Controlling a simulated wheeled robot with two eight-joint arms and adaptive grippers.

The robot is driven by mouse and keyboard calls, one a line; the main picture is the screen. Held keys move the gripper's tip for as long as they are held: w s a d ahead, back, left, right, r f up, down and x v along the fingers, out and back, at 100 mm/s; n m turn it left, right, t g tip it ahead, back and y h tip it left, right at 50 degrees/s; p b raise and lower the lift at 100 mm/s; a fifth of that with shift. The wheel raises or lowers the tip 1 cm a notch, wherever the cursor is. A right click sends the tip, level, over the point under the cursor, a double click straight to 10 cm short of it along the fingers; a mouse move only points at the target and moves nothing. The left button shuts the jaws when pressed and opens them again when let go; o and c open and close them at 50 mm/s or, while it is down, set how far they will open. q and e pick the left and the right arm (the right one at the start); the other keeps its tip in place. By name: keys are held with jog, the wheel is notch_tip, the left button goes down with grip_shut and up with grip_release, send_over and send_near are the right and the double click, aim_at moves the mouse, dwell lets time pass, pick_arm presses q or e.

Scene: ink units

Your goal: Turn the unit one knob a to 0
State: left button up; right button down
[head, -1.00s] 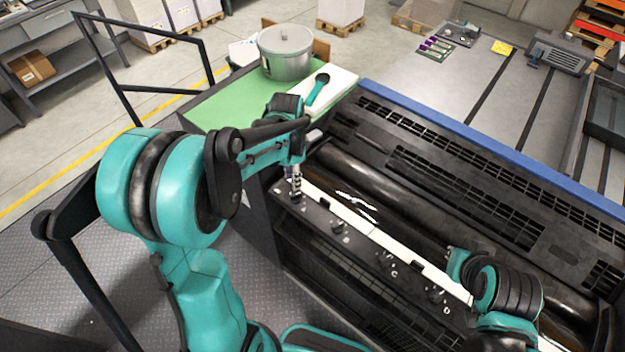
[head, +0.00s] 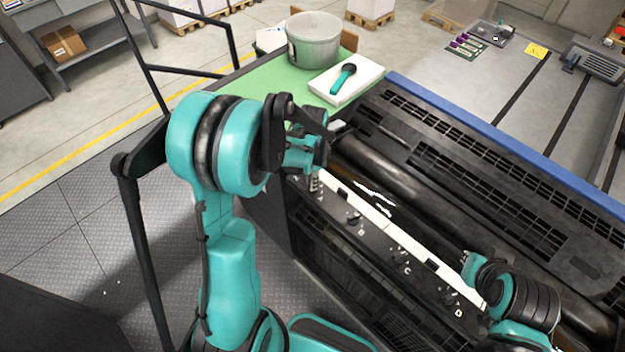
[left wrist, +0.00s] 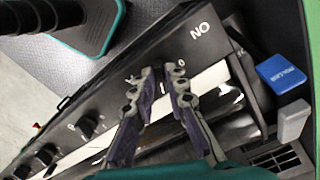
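The ink unit's dark panel (head: 378,243) runs diagonally with a row of black knobs. My left gripper (head: 314,188) points down at the panel's far left end, where knob a would sit. Knob a itself is hidden by the gripper in the head view. In the left wrist view the left gripper (left wrist: 162,72) has its two fingers apart with a narrow gap between the tips, over the panel near a "0" mark.
Knob b (head: 354,218), knob c (head: 399,257) and knob d (head: 450,297) follow along the panel. A grey pot (head: 314,45) and a white board (head: 345,84) with a teal-handled tool stand behind. A blue box (left wrist: 281,75) lies right of the fingers.

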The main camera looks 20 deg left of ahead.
pick_arm(q)
jog(key=shift+n, duration=0.3)
grip_shut()
jog(key=n+b, duration=0.1)
jog(key=n, duration=0.2)
jog(key=shift+f+n+b, duration=0.1)
jog(key=shift+n+b, duration=0.2)
jog(key=shift+b, duration=0.05)
jog(key=n+b, duration=0.1)
jog(key=n, duration=0.4)
jog(key=shift+d, duration=0.1)
jog(key=n+b, duration=0.1)
jog(key=n, duration=0.4)
jog(key=shift+d+n, duration=0.1)
jog(key=shift+n, duration=0.3)
jog(key=n+b, duration=0.1)
jog(key=n, duration=0.3)
jog(key=shift+n, duration=0.4)
jog(key=o, duration=0.7)
grip_release()
